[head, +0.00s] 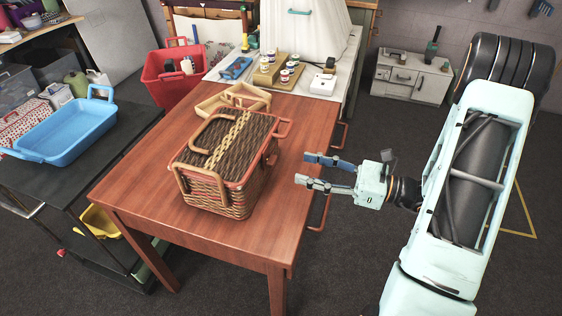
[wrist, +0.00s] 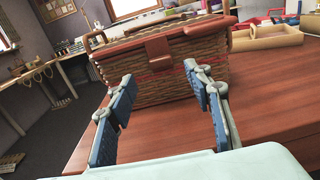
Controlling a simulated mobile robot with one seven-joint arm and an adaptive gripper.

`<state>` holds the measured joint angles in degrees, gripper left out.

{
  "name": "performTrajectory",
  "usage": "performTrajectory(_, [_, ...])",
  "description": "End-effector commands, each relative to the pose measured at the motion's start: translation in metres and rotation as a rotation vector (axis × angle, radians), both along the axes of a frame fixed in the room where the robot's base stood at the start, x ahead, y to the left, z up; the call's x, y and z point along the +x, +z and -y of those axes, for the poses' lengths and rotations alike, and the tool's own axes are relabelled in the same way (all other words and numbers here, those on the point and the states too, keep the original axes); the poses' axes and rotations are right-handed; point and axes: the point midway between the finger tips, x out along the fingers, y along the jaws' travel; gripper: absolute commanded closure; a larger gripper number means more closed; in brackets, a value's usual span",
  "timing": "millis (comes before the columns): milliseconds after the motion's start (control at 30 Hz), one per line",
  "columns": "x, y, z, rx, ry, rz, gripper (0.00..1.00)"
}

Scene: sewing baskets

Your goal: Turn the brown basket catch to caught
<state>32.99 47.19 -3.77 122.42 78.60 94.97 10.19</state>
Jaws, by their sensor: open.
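The brown wicker basket (head: 213,190) stands on the wooden table with its lid down. In the wrist view the basket (wrist: 135,85) shows its front, with a reddish-brown rim. The catch (wrist: 158,53), a reddish-brown flap, sits at the middle of that rim and hangs over the front. I cannot tell whether it is caught. My gripper (head: 303,169) is open and empty, to the right of the basket and apart from it. In the wrist view its fingers (wrist: 159,73) stand on either side of the catch, short of it.
The wooden table (head: 150,200) has bare room in front of the basket. A pale wooden tray (head: 262,97) lies behind it. A red tub (head: 165,85) stands beyond the table, and a blue basket (head: 65,135) sits on a dark trolley at left. Drawer handles stick out from the table's right side.

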Motion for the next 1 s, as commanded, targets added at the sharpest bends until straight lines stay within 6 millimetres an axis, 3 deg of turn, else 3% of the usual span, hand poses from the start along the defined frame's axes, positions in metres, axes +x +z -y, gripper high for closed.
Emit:
performTrajectory(100, [0.009, 0.000, -0.024, 0.000, 0.005, 0.000, 0.54])
performTrajectory(333, [0.024, 0.000, -0.057, -0.003, 0.004, 0.002, 0.54])
performTrajectory(533, [0.029, 0.000, -0.069, -0.002, 0.003, 0.002, 0.54])
performTrajectory(800, [0.030, 0.000, -0.070, -0.002, 0.001, 0.002, 0.54])
performTrajectory(1000, [0.030, 0.000, -0.070, -0.003, 0.001, 0.002, 0.76])
